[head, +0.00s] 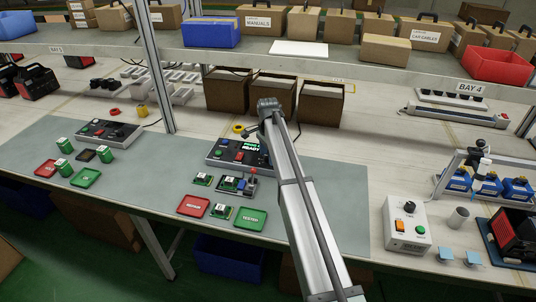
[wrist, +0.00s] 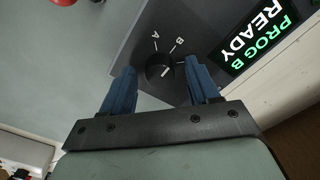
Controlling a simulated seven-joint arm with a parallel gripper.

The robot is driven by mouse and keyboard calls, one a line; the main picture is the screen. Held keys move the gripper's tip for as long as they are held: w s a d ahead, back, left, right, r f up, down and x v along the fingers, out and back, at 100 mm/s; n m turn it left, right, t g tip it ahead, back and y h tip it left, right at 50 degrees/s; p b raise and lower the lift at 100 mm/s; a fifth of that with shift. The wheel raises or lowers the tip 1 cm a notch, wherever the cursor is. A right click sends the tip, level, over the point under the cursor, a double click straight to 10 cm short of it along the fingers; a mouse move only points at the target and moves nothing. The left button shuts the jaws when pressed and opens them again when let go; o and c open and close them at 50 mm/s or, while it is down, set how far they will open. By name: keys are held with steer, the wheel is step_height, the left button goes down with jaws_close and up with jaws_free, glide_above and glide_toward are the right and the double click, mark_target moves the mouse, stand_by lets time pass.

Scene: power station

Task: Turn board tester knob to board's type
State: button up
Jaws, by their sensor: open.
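The board tester (head: 215,153) is a dark box on the grey mat in the head view, with coloured buttons and a lit screen (head: 248,146). In the wrist view the screen (wrist: 258,35) reads "PROG B READY". The round black knob (wrist: 158,66) has a short white mark and sits between the blue fingers of my open gripper (wrist: 161,88); contact cannot be told. Labels A and B show above the knob; the right finger may hide another. A green board (head: 230,184) sits in a red-handled fixture in front of the tester. My arm hides the knob in the head view.
Loose green boards (head: 202,180) lie near the fixture. A red tray (head: 193,206) and a green "TESTED" tray (head: 250,220) lie at the mat's front. Open cardboard boxes (head: 228,90) stand behind the tester. A white switch box (head: 407,226) stands to the right.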

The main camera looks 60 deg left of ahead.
steer(key=c, duration=1)
steer(key=shift+c, duration=0.2)
steer(key=shift+n, duration=0.3)
steer(key=n, duration=0.4)
steer(key=shift+n, duration=2.1)
